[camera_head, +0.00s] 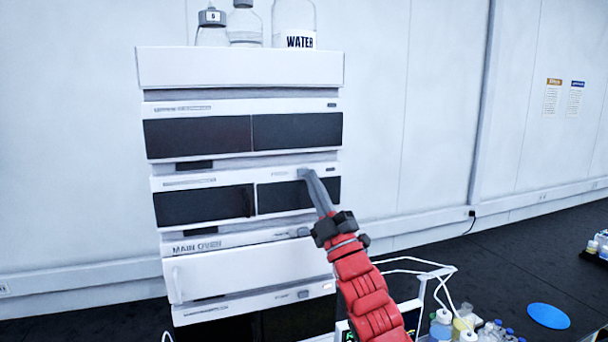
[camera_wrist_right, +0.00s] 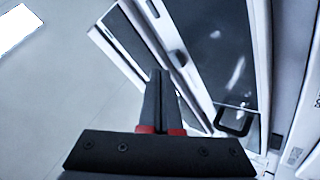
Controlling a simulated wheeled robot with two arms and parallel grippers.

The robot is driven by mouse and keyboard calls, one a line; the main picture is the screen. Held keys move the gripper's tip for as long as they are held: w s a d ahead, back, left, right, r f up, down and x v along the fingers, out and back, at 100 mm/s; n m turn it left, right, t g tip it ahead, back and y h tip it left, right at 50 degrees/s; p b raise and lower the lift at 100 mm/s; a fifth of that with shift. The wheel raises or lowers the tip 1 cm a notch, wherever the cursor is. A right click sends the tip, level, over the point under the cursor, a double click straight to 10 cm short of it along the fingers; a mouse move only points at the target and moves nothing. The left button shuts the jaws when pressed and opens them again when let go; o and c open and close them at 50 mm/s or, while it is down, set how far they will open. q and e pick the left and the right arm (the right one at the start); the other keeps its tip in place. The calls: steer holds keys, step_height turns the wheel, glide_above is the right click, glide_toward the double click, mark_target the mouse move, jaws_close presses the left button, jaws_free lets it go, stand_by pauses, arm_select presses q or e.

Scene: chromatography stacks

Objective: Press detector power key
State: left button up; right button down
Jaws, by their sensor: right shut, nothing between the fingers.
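The chromatography stack (camera_head: 165,260) stands against the wall as several white modules with dark front panels. The second module from the top (camera_head: 205,204) has a white strip with small lettering too blurred to read, so I cannot tell which module is the detector. My right gripper (camera_head: 304,174) is shut and empty. Its tips overlap the right part of that strip, where they hide the surface behind them; contact cannot be told. In the right wrist view, the closed fingers (camera_wrist_right: 159,78) point toward the stack, with a small dark oval key (camera_wrist_right: 178,58) just beyond to the right. My left gripper is out of view.
The MAIN OVEN module (camera_head: 215,270) is below, with a grey key (camera_head: 303,232) on its strip. A WATER bottle (camera_head: 295,22) and other bottles stand in the white top tray (camera_head: 240,68). Small bottles (camera_head: 440,325) and a blue disc (camera_head: 548,316) are on the dark bench at right.

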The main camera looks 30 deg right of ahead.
steer(key=shift+w+d, duration=0.1)
steer(key=shift+w, duration=0.3)
steer(key=shift+w+d, duration=0.1)
steer(key=shift+w, duration=0.4)
stand_by(0.5)
steer(key=shift+s+a+b, duration=0.2)
steer(key=shift+s+b, duration=0.75)
steer(key=shift+b, duration=0.25)
